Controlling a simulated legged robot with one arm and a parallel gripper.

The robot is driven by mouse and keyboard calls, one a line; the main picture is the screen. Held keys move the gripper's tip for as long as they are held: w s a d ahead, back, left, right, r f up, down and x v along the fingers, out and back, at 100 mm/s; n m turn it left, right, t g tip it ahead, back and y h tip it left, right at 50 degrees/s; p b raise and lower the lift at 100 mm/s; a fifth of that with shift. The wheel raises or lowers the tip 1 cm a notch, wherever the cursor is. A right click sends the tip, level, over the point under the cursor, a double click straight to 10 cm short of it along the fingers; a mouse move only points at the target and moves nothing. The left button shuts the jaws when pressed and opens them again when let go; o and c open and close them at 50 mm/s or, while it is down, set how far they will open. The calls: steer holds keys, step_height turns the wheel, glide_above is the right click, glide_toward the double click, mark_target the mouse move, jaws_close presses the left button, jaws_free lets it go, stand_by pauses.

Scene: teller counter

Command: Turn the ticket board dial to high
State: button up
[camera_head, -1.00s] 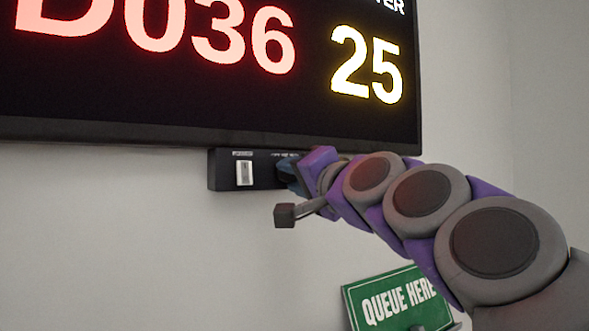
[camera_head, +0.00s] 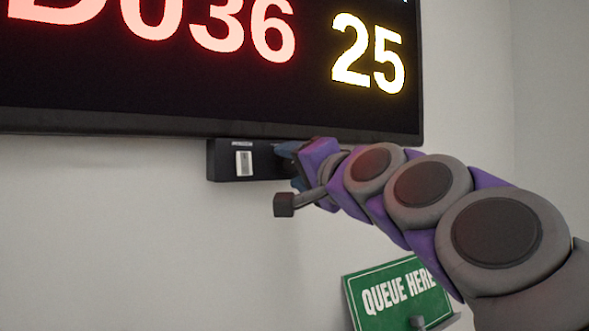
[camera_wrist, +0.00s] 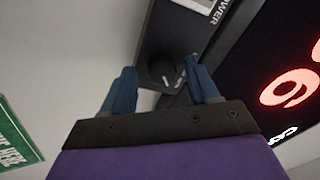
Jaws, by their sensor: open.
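The ticket board (camera_head: 300,105) is a large dark display on the wall with red and yellow characters; part of it also shows in the wrist view (camera_wrist: 268,65). A dark control box (camera_head: 216,161) is under its lower edge, with a white switch (camera_head: 244,163) on its left part. In the wrist view the round black dial (camera_wrist: 161,70) is on the box, ahead of and between my fingertips. My gripper (camera_wrist: 160,82) is open with blue fingers either side of the dial; I cannot tell whether they touch it. In the head view my gripper (camera_head: 288,160) hides the dial.
A green "QUEUE HERE" sign (camera_head: 397,292) is below my arm, and its edge shows in the wrist view (camera_wrist: 14,135). The pale wall (camera_head: 120,240) below and left of the box is clear. The board's lower edge is close above my gripper.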

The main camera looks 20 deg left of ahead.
steer(key=shift+s+d, duration=0.15)
steer(key=b+v, duration=0.3)
steer(key=v, duration=1.4)
steer(key=shift+f+b, duration=0.15)
steer(key=shift+b, duration=0.2)
step_height(320, 180, down, 41)
steer(key=s+d+n+g+h+b, duration=0.1)
steer(key=d+n+g+h+b, duration=0.1)
steer(key=g+h+b, duration=0.65)
steer(key=s+d+f+g+h+b, duration=0.2)
steer(key=s+d+f+b, duration=0.2)
steer(key=s+f, duration=0.3)
steer(key=s+d+f+g+h+b, duration=0.1)
steer(key=s+d+f+b, duration=0.3)
steer(key=f, duration=1.3)
steer(key=s+d+f+g+h+b, duration=0.2)
steer(key=s+d+f, duration=0.6)
steer(key=f, duration=0.4)
steer(key=shift+s+g+h+b, duration=0.35)
steer(key=shift+s+g+b, duration=0.2)
steer(key=shift+s+b, duration=0.5)
